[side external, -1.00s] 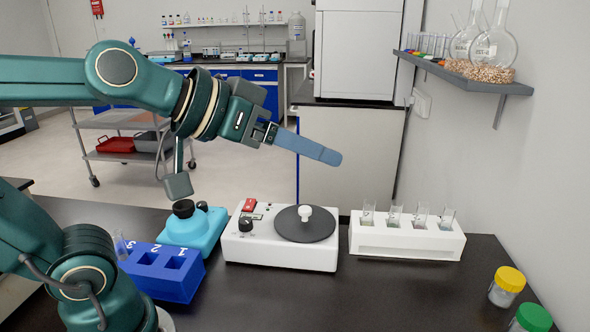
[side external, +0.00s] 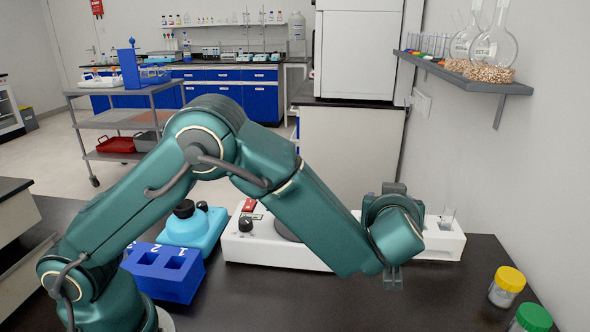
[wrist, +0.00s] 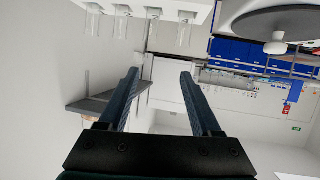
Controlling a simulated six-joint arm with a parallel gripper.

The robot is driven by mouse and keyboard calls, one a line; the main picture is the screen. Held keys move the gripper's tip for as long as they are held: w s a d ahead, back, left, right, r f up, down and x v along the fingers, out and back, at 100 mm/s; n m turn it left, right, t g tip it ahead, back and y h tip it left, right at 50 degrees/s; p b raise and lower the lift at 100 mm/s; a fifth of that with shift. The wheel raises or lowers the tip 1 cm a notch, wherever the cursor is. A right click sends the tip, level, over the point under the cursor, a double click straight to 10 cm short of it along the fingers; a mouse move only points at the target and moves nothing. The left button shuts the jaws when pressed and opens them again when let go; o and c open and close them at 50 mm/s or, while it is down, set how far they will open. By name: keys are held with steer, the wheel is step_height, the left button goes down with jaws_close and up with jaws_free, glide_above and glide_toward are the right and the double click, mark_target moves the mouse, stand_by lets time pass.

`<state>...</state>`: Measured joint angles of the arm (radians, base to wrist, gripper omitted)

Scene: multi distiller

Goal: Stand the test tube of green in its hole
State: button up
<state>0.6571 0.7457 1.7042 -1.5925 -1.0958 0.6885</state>
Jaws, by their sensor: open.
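My gripper (wrist: 160,75) is open, with nothing between its fingers in the wrist view. In the side view it is mostly hidden behind my wrist, in front of the white rack (side external: 450,245). The rack also shows at the top of the wrist view (wrist: 190,7), which is upside down. I cannot tell which tube is green. A blue block (side external: 160,290) with numbered square holes stands at the left; hole 3 is hidden by my arm.
A white machine (side external: 262,257) with a dark round plate stands between the block and rack, partly behind my arm. A turquoise device (side external: 190,233) stands behind the block. Yellow-capped (side external: 508,280) and green-capped (side external: 533,318) jars stand front right. A wall shelf (side external: 470,80) is above.

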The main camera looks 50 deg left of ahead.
steer(key=shift+m+h, duration=0.4)
steer(key=shift+m, duration=0.2)
steer(key=w+a+f, duration=0.1)
steer(key=w+f, duration=0.1)
steer(key=w, duration=0.1)
steer(key=w+a+f, duration=0.1)
steer(key=w+f, duration=0.1)
steer(key=w, duration=0.1)
steer(key=w+a+f, duration=0.1)
steer(key=w+f, duration=0.1)
steer(key=f, duration=0.1)
steer(key=shift+w+a, duration=0.3)
steer(key=shift+w, duration=0.1)
jaws_close()
